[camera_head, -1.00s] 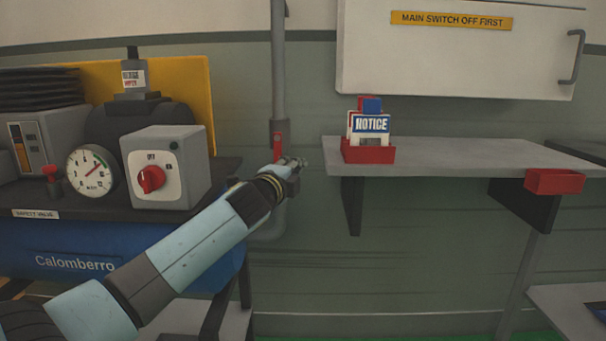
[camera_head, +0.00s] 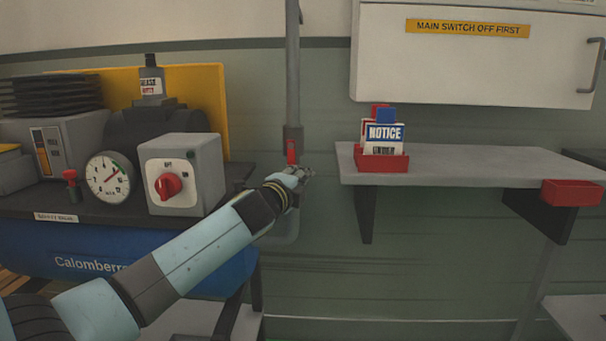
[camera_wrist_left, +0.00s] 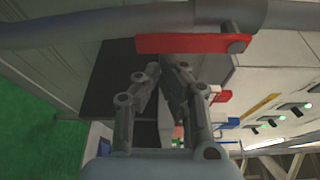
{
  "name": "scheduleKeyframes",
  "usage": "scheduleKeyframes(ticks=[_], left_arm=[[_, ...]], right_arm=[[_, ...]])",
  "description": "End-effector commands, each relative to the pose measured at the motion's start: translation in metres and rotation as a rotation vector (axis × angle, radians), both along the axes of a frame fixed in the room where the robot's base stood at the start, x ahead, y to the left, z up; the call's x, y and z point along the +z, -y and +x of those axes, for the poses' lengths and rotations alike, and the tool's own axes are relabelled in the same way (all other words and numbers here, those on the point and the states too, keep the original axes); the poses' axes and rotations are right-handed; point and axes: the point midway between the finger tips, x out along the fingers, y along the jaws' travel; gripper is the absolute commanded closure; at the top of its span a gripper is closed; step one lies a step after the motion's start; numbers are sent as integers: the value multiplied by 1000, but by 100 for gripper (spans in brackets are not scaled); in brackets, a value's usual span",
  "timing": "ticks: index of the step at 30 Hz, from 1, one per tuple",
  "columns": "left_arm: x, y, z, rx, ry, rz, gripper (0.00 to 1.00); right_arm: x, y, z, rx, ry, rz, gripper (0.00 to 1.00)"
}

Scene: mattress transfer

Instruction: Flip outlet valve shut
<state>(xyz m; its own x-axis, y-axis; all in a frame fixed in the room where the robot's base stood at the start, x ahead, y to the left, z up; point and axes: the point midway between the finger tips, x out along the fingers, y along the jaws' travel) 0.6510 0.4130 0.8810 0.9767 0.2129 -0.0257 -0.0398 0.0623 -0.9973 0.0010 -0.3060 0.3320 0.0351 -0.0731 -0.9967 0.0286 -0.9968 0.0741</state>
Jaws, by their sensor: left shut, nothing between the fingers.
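The outlet valve's red lever (camera_head: 292,151) sits on the grey vertical pipe (camera_head: 292,75) in the head view, lying along the pipe. In the left wrist view the red lever (camera_wrist_left: 185,44) runs parallel to the grey pipe (camera_wrist_left: 110,30), with its pivot at the right end. My left gripper (camera_head: 308,172) is shut and empty, just below and right of the lever in the head view. In the left wrist view the fingertips (camera_wrist_left: 165,75) are close together near the lever. I cannot tell whether they touch it. My right gripper is out of view.
A compressor with a gauge (camera_head: 108,176) and red switch (camera_head: 169,186) stands at the left. A grey shelf (camera_head: 460,160) with a red notice holder (camera_head: 380,162) lies right of the pipe. A white cabinet (camera_head: 465,65) hangs above it.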

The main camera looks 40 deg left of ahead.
Motion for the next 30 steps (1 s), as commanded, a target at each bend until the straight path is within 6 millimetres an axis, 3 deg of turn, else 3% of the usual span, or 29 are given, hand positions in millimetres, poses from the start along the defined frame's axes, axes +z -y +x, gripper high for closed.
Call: scheduleKeyframes(ticks=[14, 30], left_arm=[[3, -7, -4, 1, -61, 100, 100], [6, -36, -21, 0, -303, 494, 100]], right_arm=[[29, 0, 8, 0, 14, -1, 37], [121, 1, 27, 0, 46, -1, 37]])
